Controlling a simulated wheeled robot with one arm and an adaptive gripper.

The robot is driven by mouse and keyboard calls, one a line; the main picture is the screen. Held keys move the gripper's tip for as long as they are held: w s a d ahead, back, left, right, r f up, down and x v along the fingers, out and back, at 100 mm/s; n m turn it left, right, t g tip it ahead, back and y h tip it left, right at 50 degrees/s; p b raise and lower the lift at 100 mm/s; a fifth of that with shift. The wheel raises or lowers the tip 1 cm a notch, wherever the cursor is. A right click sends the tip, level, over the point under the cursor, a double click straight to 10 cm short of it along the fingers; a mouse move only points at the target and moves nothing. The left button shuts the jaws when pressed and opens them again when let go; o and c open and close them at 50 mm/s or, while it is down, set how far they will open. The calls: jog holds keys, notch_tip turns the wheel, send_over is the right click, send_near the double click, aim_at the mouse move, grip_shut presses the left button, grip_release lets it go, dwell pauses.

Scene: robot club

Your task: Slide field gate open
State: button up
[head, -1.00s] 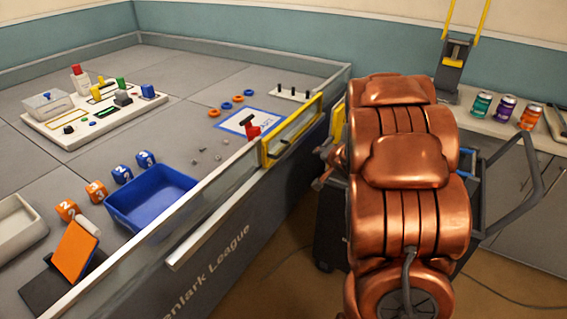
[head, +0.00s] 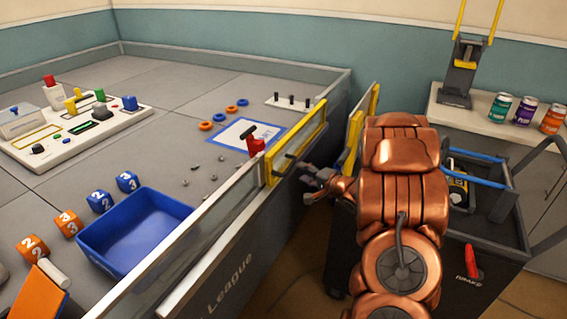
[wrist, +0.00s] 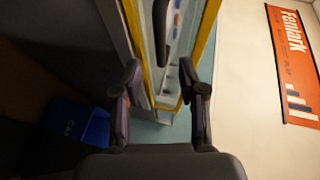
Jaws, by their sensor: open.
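The field gate, a clear panel in a yellow frame (head: 271,158), stands in the right-hand field wall. A dark bar handle (head: 281,166) sits on its outer face. My gripper (head: 309,184) is just right of the gate, close to the handle and seemingly apart from it. In the wrist view my gripper (wrist: 162,100) is open, with its two fingers spread and nothing between the tips. The dark handle (wrist: 160,38) and the yellow frame (wrist: 137,40) show beyond the fingers. My arm hides part of the space right of the gate.
A second yellow-edged panel (head: 375,98) stands behind my arm. A dark cart (head: 490,225) with a blue bar is at right. Inside the field are a blue bin (head: 135,240), numbered cubes and rings. Cans (head: 525,108) stand on the back counter.

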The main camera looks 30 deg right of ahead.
aim_at(290, 165)
jog(key=shift+b+x, duration=0.65)
jog(key=shift+x, duration=3.3)
grip_shut()
